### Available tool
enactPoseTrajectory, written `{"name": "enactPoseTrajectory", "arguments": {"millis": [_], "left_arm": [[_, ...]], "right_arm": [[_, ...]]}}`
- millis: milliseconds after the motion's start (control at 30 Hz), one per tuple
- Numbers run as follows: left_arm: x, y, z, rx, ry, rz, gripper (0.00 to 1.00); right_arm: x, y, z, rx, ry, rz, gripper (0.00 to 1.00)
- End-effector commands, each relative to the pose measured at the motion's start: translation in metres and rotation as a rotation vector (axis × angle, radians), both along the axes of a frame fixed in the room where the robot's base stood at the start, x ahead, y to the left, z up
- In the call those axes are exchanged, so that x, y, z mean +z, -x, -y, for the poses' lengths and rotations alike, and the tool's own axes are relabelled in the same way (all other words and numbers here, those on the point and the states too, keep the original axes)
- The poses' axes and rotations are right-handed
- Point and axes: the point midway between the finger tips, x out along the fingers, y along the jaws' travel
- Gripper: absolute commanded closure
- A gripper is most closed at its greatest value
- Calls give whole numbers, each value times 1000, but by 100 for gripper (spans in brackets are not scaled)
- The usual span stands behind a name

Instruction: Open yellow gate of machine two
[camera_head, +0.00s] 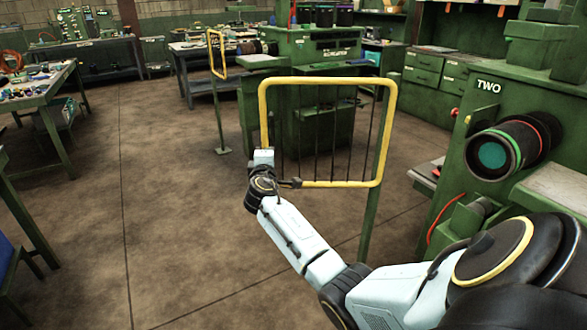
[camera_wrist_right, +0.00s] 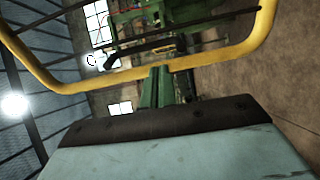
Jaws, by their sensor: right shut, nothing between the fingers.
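The yellow gate (camera_head: 328,81) of machine two is a rounded tubular frame with thin dark vertical bars, hung on a green post (camera_head: 378,165) at its right side. My right gripper (camera_head: 296,183) is at the gate's lower left corner, its dark fingers shut with nothing between them. They overlap the lower yellow bar in the picture; I cannot tell whether they touch it. My left gripper is out of view.
Machine two (camera_head: 487,85), green and labelled TWO, stands right of the gate with a dark cylinder (camera_head: 505,147) jutting out. Another yellow gate (camera_head: 217,53) stands on a post farther back. A workbench (camera_head: 45,85) is at left. The floor (camera_head: 180,200) left of the gate is clear.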

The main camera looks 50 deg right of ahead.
Motion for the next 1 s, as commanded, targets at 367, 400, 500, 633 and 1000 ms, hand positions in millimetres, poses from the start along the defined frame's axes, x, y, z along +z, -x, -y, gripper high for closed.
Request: {"name": "enactPoseTrajectory", "arguments": {"millis": [367,400,500,633,1000], "left_arm": [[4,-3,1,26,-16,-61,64],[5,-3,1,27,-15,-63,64],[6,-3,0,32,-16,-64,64],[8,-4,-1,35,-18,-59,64],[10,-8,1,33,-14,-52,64]], "right_arm": [[-3,48,-60,7,-6,1,100],[-3,53,-65,5,-6,1,100],[-2,62,-76,6,-6,0,100],[-1,70,-85,5,-5,1,100],[-10,71,-89,15,-18,-14,100]]}}
